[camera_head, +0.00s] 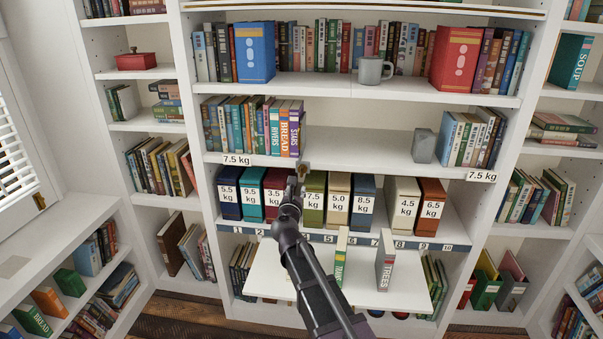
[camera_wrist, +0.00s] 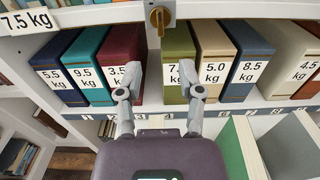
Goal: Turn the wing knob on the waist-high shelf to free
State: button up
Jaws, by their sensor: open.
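The brass wing knob (camera_wrist: 160,18) sits on the front edge of the white shelf above the weight-labelled books. In the wrist view it is at the top centre, and its wing looks roughly upright. It also shows small in the head view (camera_head: 303,168), just beyond my gripper. My gripper (camera_wrist: 160,92) is open and empty, with its two fingers apart below the knob in the wrist view. In the head view my gripper (camera_head: 295,190) is in front of the labelled books. No markings around the knob can be read.
Weight-labelled books, such as the green 7.5 kg one (camera_head: 313,205), stand below the knob. A 7.5 kg label (camera_head: 237,160) is on the shelf edge. A grey block (camera_head: 422,146) stands above. A white pull-out board (camera_head: 270,280) with two upright books juts out below.

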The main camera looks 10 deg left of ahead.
aim_at(301, 172)
jog(key=w, duration=1.2)
jog(key=shift+w+d, duration=0.2)
jog(key=shift+w, duration=0.05)
grip_shut()
